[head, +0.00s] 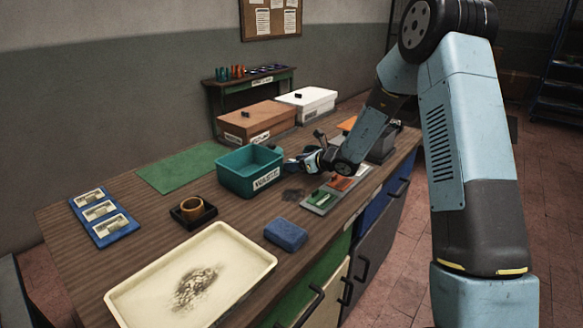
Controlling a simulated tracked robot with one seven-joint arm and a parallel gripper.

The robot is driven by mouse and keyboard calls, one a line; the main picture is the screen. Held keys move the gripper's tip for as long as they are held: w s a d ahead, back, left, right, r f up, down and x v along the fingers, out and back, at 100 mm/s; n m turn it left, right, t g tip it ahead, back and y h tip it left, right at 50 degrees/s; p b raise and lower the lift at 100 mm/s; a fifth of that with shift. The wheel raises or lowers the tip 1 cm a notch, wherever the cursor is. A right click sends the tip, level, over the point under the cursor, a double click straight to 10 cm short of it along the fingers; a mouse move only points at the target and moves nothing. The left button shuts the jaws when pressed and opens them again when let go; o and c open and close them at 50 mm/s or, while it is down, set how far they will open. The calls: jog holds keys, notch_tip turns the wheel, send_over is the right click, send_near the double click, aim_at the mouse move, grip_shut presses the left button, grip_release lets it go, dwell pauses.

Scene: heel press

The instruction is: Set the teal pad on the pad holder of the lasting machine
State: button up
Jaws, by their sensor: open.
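My gripper (302,161) is open beside the right side of the teal waste bin, low over the bench; its fingertips are small and partly lost against the dark surroundings. I cannot make out a teal pad for certain. A dark grey machine (382,147) stands behind my forearm near the bench's far right end, mostly hidden by it; I take it for the lasting machine. Its pad holder is not discernible. A grey tray (317,209) in front of my gripper holds small green and orange pieces.
The teal bin (250,184) labelled WASTE stands mid-bench. Nearby are a blue sponge (286,234), a cream tray (120,294) with dark debris, a black holder with an amber ring (193,209), a blue rack (103,216) and a green mat (180,168). Brown (255,122) and white (308,104) boxes stand behind.

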jog(key=x, duration=0.4)
jog(key=shift+w+a+r, duration=0.1)
jog(key=shift+w, duration=0.05)
jog(key=c, duration=0.8)
